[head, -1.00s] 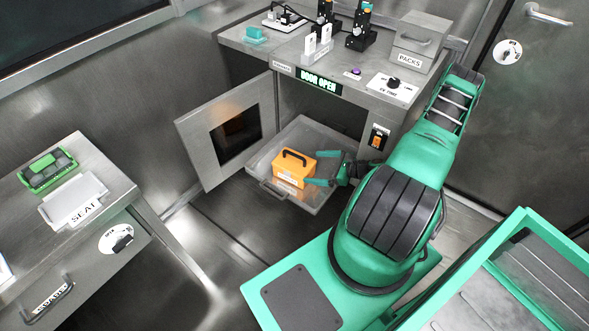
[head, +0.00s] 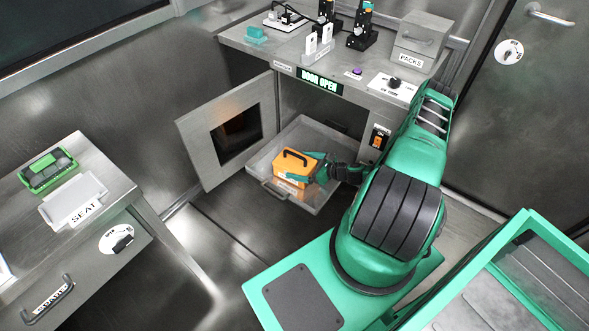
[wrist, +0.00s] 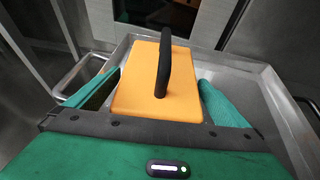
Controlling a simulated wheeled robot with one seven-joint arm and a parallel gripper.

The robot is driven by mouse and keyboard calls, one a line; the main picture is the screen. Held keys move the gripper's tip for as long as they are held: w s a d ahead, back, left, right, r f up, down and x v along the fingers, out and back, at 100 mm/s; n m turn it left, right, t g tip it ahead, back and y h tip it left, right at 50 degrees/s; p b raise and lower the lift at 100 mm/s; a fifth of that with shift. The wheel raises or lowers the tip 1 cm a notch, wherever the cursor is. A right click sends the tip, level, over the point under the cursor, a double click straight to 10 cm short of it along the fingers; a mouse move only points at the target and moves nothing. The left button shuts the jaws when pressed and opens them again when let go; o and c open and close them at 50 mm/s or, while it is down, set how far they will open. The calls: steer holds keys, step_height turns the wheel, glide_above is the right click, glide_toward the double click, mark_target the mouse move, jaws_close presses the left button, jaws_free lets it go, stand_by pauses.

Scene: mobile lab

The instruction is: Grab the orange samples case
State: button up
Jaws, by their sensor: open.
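The orange samples case (head: 291,168), a box with a black arched handle on top, sits in the pulled-out grey tray (head: 317,205) of the open cabinet. It also shows in the wrist view (wrist: 140,97), with the handle standing up in the middle. My gripper (head: 312,172) is at the right side of the case. In the wrist view its two green fingers (wrist: 152,95) are open, one on each side of the case. I cannot tell whether either finger touches it. The lower part of the case is hidden in the wrist view.
The cabinet door (head: 232,132) stands open left of the tray. The cabinet counter (head: 300,62) above carries instruments and a PACKS box (head: 420,42). A metal table (head: 110,195) with a green rack (head: 48,170) stands at the left. Bare floor lies between.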

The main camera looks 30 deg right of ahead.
mark_target(294, 164)
steer(key=x, duration=0.3)
steer(key=shift+w+a, duration=0.15)
steer(key=shift+w, duration=0.15)
steer(key=shift+c, duration=0.6)
steer(key=c, duration=1.2)
